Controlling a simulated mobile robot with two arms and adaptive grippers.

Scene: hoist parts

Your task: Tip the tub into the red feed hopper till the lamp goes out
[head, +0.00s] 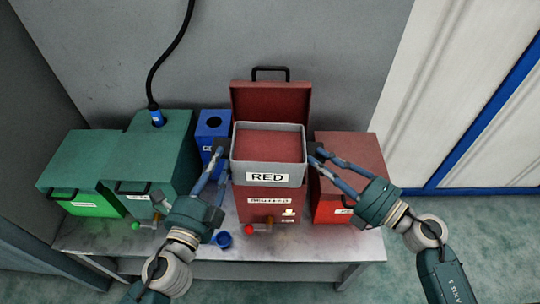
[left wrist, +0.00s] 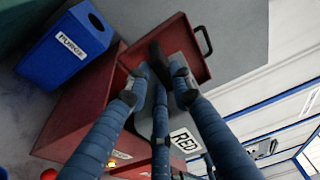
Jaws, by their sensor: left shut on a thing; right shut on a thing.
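The grey tub (head: 240,172), labelled RED, is full of red material and looks about level. It is held over the red feed hopper (head: 240,207), whose lid (head: 270,98) stands open behind. My left gripper (head: 224,151) is shut on the tub's left side and my right gripper (head: 314,153) on its right side. The left wrist view shows the left fingers (left wrist: 159,82) at the tub and its RED label (left wrist: 185,142). A small lamp (head: 289,213) on the hopper's front looks lit, glowing pale yellow. The tub hides the hopper's mouth.
Green hoppers (head: 160,140) stand left, one with a black hose. A blue purge box (head: 213,125) stands beside the red hopper, and a red box (head: 350,150) to its right. A red knob (head: 249,229) and a blue cup (head: 223,240) are at the bench (head: 330,247) front.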

